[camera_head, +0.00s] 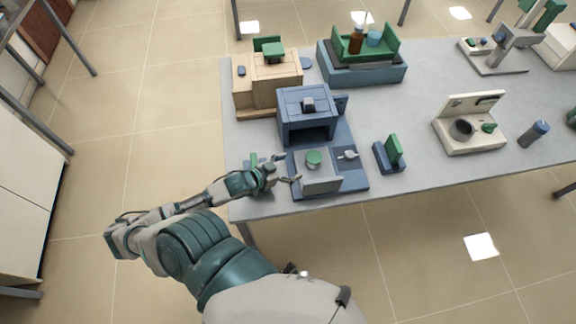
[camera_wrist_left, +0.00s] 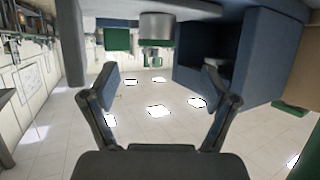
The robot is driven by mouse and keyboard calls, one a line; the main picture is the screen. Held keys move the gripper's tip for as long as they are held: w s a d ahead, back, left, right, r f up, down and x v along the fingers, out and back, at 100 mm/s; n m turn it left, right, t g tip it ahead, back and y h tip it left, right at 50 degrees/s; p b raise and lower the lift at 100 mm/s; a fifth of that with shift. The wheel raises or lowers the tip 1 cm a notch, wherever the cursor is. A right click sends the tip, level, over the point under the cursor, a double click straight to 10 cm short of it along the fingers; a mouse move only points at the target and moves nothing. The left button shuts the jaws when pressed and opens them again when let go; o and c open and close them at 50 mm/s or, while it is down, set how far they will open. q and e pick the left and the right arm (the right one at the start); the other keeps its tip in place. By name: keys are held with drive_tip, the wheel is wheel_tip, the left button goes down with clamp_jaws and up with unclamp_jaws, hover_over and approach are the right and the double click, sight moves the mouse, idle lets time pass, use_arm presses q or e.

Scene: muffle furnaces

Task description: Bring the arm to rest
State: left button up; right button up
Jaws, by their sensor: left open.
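My left arm reaches in from the lower left in the head view. My left gripper (camera_head: 287,168) is open at the left side of the blue furnace's front platform (camera_head: 358,184). In the left wrist view my left gripper (camera_wrist_left: 158,80) has its fingers spread with nothing between them. The blue muffle furnace (camera_head: 304,98) has a dark open chamber. A small container with a green top (camera_head: 314,158) stands in front of it, just right of my fingers and apart from them. It seems to be the pale cylinder (camera_wrist_left: 157,27) in the wrist view. My right gripper is not seen.
A beige furnace (camera_head: 254,91) and a blue unit with a green tray (camera_head: 360,72) stand behind. A blue-green holder (camera_head: 389,155), a beige device (camera_head: 467,125) and a blue cylinder (camera_head: 535,133) lie rightward on the grey table (camera_head: 420,100). Open floor (camera_head: 130,130) lies left.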

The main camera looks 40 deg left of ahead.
use_arm(q)
drive_tip(key=shift+s+d+r, duration=0.15)
drive_tip(key=shift+s+r, duration=0.1)
drive_tip(key=shift+s, duration=0.05)
idle(0.4)
